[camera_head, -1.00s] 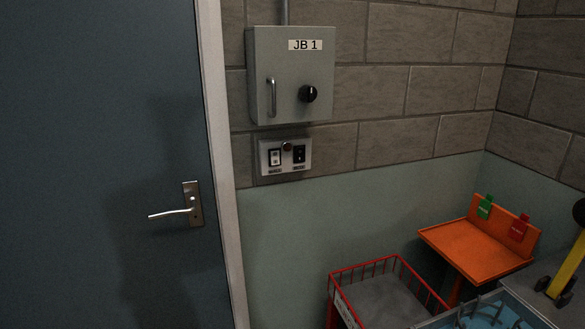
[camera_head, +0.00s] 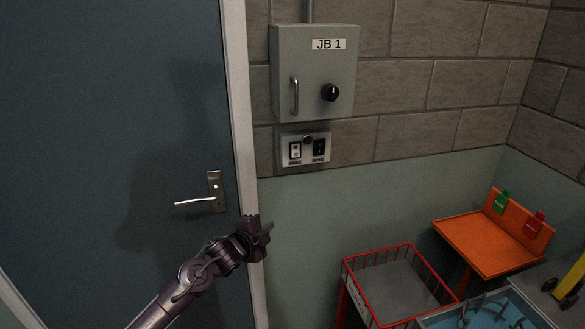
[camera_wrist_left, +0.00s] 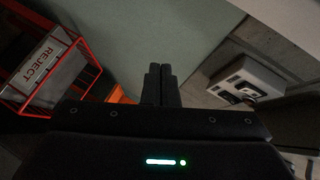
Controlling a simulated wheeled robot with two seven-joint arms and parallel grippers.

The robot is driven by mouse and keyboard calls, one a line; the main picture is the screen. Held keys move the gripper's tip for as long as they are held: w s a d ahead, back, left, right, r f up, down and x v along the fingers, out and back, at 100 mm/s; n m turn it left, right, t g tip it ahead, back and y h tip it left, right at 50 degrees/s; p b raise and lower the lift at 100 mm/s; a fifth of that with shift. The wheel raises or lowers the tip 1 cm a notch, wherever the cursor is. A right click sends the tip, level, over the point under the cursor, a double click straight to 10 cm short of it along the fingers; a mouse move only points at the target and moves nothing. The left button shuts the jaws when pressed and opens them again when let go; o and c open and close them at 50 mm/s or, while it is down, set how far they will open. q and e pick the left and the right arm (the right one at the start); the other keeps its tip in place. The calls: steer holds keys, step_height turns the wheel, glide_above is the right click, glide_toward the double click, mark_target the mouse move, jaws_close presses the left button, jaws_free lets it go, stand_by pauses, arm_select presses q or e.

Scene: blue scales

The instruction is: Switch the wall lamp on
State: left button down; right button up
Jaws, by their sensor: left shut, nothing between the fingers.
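A grey switch plate (camera_head: 304,150) is fixed to the wall under the junction box. It has a white rocker (camera_head: 295,151) on the left, a black rocker (camera_head: 319,147) on the right and a small dark red round part (camera_head: 307,139) between them at the top. The switch plate also shows at the right of the left wrist view (camera_wrist_left: 246,80). My left gripper (camera_head: 268,231) is below and left of the plate, in front of the door frame, apart from the switches. Its fingers, also seen in the left wrist view (camera_wrist_left: 159,72), are together and empty. The wall lamp and my right gripper are not in view.
The grey box JB 1 (camera_head: 313,70) with a handle and black knob sits above the switches. A blue door (camera_head: 120,120) with a lever handle (camera_head: 195,201) is at left. A red wire bin (camera_head: 378,251) and an orange stand (camera_head: 485,244) are at lower right.

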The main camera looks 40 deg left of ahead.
arm_select(q)
steer(key=d+r+m+t+h, duration=0.1)
steer(key=d+r+m+t, duration=0.1)
steer(key=r, duration=1.4)
steer(key=shift+d+r+m+t+p, duration=0.15)
steer(key=shift+d+m+t+p, duration=0.25)
steer(key=shift+d+m, duration=0.45)
steer(key=shift+w+a, duration=0.1)
steer(key=shift+w, duration=0.05)
steer(key=p, duration=0.5)
glide_toward(300, 155)
steer(key=w+d, duration=0.1)
steer(key=w, duration=0.3)
steer(key=shift+w+a, duration=0.45)
